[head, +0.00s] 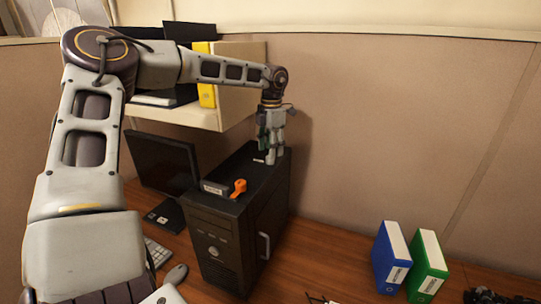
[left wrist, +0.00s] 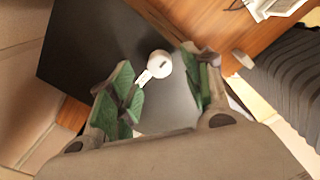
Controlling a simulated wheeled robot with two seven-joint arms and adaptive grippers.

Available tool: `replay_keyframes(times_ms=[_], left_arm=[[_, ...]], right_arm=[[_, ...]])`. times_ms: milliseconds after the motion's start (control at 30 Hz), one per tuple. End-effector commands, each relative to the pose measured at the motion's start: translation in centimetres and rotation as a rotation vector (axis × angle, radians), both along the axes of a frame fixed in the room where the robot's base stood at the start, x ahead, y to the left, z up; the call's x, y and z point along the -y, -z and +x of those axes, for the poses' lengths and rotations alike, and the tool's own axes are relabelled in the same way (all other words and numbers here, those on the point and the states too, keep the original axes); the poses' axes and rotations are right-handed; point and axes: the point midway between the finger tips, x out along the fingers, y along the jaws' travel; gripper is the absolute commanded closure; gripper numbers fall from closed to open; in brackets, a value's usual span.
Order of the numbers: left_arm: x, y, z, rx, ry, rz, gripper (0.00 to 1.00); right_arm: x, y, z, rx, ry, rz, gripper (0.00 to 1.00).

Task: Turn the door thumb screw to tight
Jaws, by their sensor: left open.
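A black computer tower (head: 235,220) stands on the desk. In the left wrist view its dark top (left wrist: 80,45) bears a round whitish knob with a dark slot, which looks like the thumb screw (left wrist: 160,63), and a small white label beside it. My left gripper (head: 271,155) points down over the far end of the tower's top. In the left wrist view its green-padded fingers (left wrist: 160,85) are open, with the knob in the gap between them. I cannot tell whether they touch it. In the head view the knob is hidden by the gripper. My right gripper is not in view.
An orange lever-like piece (head: 238,188) lies on the tower's near top, beside a labelled dark block (head: 213,187). A monitor (head: 160,165) stands left and a shelf (head: 190,115) hangs behind. Blue (head: 390,258) and green (head: 427,266) binders stand right. A partition wall (head: 400,120) is behind.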

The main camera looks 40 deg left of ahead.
Motion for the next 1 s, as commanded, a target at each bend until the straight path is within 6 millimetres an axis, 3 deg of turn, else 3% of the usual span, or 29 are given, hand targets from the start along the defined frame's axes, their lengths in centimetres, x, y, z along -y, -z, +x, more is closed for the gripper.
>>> replay_keyframes(times_ms=[300,700,1000], left_arm=[[-0.1,3.1,0.0,-0.001,-0.001,0.0,0.51],[-0.1,3.6,0.0,0.0,-0.001,0.0,0.51],[-0.1,3.6,0.0,0.001,-0.001,0.0,0.87]], right_arm=[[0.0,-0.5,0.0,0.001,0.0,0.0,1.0],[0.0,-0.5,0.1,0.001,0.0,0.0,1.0],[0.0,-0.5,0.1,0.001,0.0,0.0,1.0]])
